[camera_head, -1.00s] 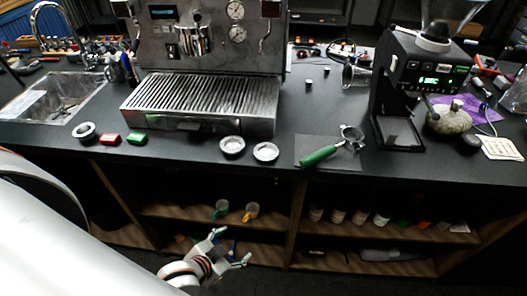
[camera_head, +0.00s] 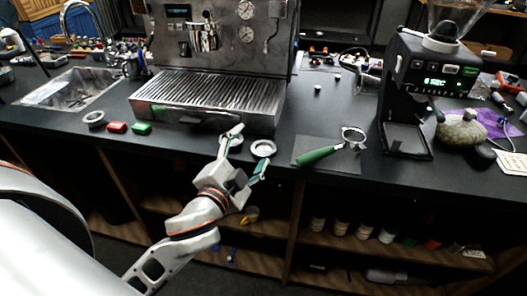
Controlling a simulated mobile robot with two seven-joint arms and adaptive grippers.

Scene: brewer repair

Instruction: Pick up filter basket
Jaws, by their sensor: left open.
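Two small round silver baskets lie on the black counter near its front edge. The right basket (camera_head: 263,148) shows clearly, just beyond the gap between my fingertips. The left basket (camera_head: 237,141) is mostly hidden behind my left gripper's upper finger. I cannot tell which one is the filter basket. My left gripper (camera_head: 249,149) is open and empty, reaching up from below with its fingers spread at the counter's front edge. Whether it touches a basket I cannot tell. My right gripper is not in view.
A portafilter with a green handle (camera_head: 318,156) lies on a dark mat (camera_head: 346,166) to the right. The espresso machine's drip tray (camera_head: 205,98) stands behind. A red item (camera_head: 117,127) and a green item (camera_head: 141,128) lie left. Shelves are below.

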